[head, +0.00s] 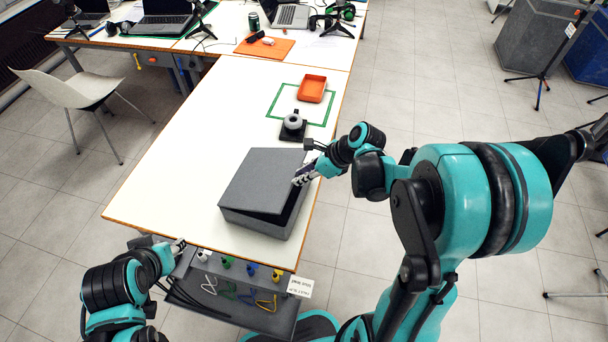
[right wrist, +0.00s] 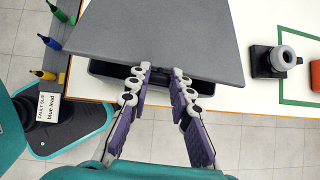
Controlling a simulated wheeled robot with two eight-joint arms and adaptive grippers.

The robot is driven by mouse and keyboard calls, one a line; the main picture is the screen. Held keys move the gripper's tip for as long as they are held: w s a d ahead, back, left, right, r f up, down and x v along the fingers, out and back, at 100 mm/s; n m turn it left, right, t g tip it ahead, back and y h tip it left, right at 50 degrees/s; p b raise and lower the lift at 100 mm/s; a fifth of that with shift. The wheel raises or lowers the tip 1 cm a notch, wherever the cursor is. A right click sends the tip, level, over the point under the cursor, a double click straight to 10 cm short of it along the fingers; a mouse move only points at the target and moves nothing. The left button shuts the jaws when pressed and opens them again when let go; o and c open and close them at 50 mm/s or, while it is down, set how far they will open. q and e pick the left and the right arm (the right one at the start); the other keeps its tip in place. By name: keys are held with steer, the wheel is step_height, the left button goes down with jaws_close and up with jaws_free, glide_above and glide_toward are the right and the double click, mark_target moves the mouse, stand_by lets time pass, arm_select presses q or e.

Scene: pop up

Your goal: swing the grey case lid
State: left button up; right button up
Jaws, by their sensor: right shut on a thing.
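The grey case (head: 258,226) stands on the white table near its front right corner. Its lid (head: 261,178) is raised a little, with a dark gap along the right and front sides. The lid fills the top of the right wrist view (right wrist: 160,35), with part of the case body (right wrist: 105,72) below it. My right gripper (head: 297,181) is at the lid's right edge and shut on it; its fingertips also show in the right wrist view (right wrist: 161,72). My left gripper (head: 181,245) is by the table's front edge, left of the case, apart from it; its opening is too small to judge.
A black stand with a round grey top (head: 292,123) is behind the case. An orange tray (head: 312,89) lies beyond it in a green outline. A rack with coloured leads (head: 235,285) sits at the table's front. The table left of the case is clear.

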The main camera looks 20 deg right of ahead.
steer(key=r+p, duration=0.1)
steer(key=w+a+r+p, duration=0.1)
steer(key=r, duration=0.1)
steer(key=a+r+p, duration=0.1)
steer(key=r, duration=0.1)
steer(key=shift+w+a+r+p, duration=0.1)
steer(key=shift+w+p, duration=0.2)
steer(key=shift+w, duration=0.05)
steer(key=shift+w+a+r, duration=0.1)
steer(key=shift+r, duration=0.05)
steer(key=w+a+r+p, duration=0.3)
steer(key=a+r+p, duration=0.1)
steer(key=r, duration=0.1)
stand_by(0.6)
steer(key=shift+w+r, duration=0.1)
